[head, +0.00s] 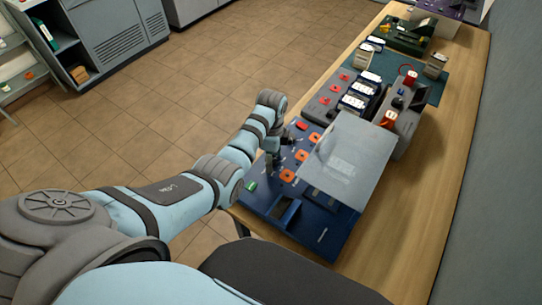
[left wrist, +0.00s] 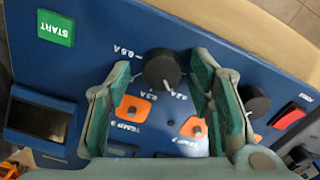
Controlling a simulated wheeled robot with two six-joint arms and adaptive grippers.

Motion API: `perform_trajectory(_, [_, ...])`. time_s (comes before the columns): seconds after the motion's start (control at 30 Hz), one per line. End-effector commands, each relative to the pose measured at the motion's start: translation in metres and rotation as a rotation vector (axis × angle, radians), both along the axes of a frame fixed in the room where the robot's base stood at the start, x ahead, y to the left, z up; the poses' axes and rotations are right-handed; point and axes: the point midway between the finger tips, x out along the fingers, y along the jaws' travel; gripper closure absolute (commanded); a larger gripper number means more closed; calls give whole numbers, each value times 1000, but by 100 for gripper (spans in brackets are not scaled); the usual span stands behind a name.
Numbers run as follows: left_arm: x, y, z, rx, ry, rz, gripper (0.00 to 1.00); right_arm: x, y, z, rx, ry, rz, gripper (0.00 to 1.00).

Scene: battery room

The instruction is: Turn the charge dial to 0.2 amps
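The blue charger panel (head: 258,198) lies on the bench in the head view. In the left wrist view, a round black dial (left wrist: 160,68) sits on this panel (left wrist: 95,75), with white amp labels around it that appear upside down. A small pale mark shows at the dial's lower edge, between two labels; I cannot surely tell its setting. My left gripper (left wrist: 158,78) is open, its green-padded fingers to either side of the dial with visible gaps. In the head view, my left gripper (head: 277,157) points down at the panel; the dial cannot be made out there. My right gripper is not in view.
A second black dial (left wrist: 256,101) and a red button (left wrist: 287,116) are right of the fingers; a green START button (left wrist: 56,28) and a dark display (left wrist: 38,121) are left. A clear cover (head: 350,158) stands over part of the panel. Other devices line the wooden bench (head: 440,170).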

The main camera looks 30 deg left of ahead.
Motion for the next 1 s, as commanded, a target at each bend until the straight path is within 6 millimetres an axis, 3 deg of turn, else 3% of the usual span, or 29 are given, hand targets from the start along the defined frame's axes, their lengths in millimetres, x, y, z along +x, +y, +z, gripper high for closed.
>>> perform_trajectory(0.33, [2,2,8,4,-6,2,49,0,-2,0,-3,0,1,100])
perform_trajectory(0.6, [3,0,63,3,-4,1,49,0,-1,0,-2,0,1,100])
perform_trajectory(0.7, [2,0,74,3,-2,1,49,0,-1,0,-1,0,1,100])
perform_trajectory(1.0, [2,0,76,3,-1,1,49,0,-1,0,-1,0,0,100])
